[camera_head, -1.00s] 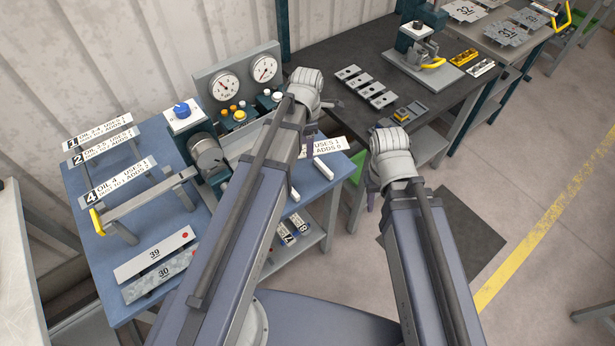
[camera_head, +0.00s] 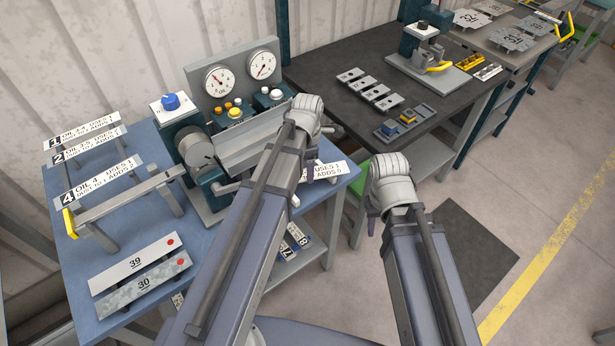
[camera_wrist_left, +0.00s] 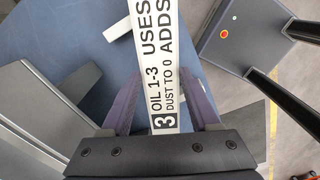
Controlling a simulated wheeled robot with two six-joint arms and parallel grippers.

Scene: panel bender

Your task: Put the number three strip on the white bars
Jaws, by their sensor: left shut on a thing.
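The number three strip (camera_wrist_left: 158,80), white with black print, lies lengthwise between the fingers of my left gripper (camera_wrist_left: 160,92) in the left wrist view. My left gripper (camera_head: 308,168) is shut on it. In the head view the strip's printed end (camera_head: 330,171) shows right of my left wrist, over the blue table's right end. A white bar (camera_wrist_left: 118,25) sticks out from beside or under the strip in the wrist view. Whether they touch is unclear. A white bar end (camera_head: 295,200) shows by my left arm. My right gripper (camera_head: 373,222) is mostly hidden behind its wrist, off the table.
The blue table (camera_head: 225,235) carries the panel bender (camera_head: 235,145) with dials. Strips one (camera_head: 85,131), two (camera_head: 90,146) and four (camera_head: 103,181) rest on a grey rack at left. Plates 39 (camera_head: 135,263) and 30 (camera_head: 140,284) lie in front. A dark table (camera_head: 340,60) stands behind.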

